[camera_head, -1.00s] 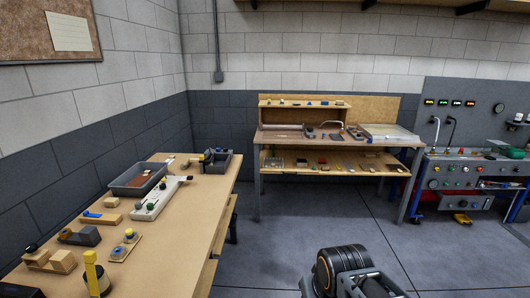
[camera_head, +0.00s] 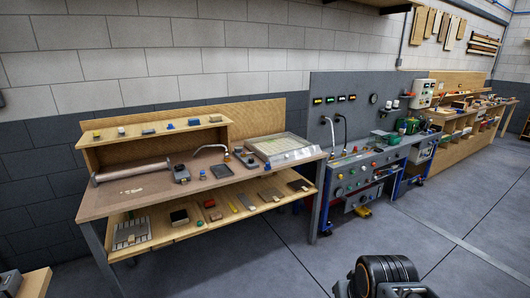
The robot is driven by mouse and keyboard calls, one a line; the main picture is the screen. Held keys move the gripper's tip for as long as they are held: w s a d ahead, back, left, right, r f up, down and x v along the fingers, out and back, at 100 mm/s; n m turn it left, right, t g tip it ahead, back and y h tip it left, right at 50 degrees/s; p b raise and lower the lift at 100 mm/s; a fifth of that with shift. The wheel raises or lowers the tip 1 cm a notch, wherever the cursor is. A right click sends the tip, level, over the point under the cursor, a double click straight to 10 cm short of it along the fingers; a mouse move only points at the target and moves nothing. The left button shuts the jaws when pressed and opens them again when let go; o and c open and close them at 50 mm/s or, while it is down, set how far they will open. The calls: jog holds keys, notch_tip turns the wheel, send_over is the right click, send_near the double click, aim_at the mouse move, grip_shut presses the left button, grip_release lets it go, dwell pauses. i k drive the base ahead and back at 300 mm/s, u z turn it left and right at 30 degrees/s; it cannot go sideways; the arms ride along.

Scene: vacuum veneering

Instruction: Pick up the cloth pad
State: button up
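I cannot tell the cloth pad apart from the other small items at this distance. Several small blocks or pads sit on the raised shelf (camera_head: 190,130) of the wooden bench, among them a dark grey one (camera_head: 148,131) and a blue one (camera_head: 170,126). More small items lie on the lower shelf (camera_head: 160,236), including a dark block with a pale front (camera_head: 179,217). My gripper is not in view; only a black rounded part of my own arm with orange rings shows at the bottom right.
The bench top (camera_head: 120,204) holds a long roller (camera_head: 132,172) and a clear-topped frame (camera_head: 275,148). Open grey floor (camera_head: 250,262) lies in front.

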aim_at(194, 121)
jog(key=u, duration=0.4)
jog(key=i, duration=2.35)
jog(key=u, duration=1.05)
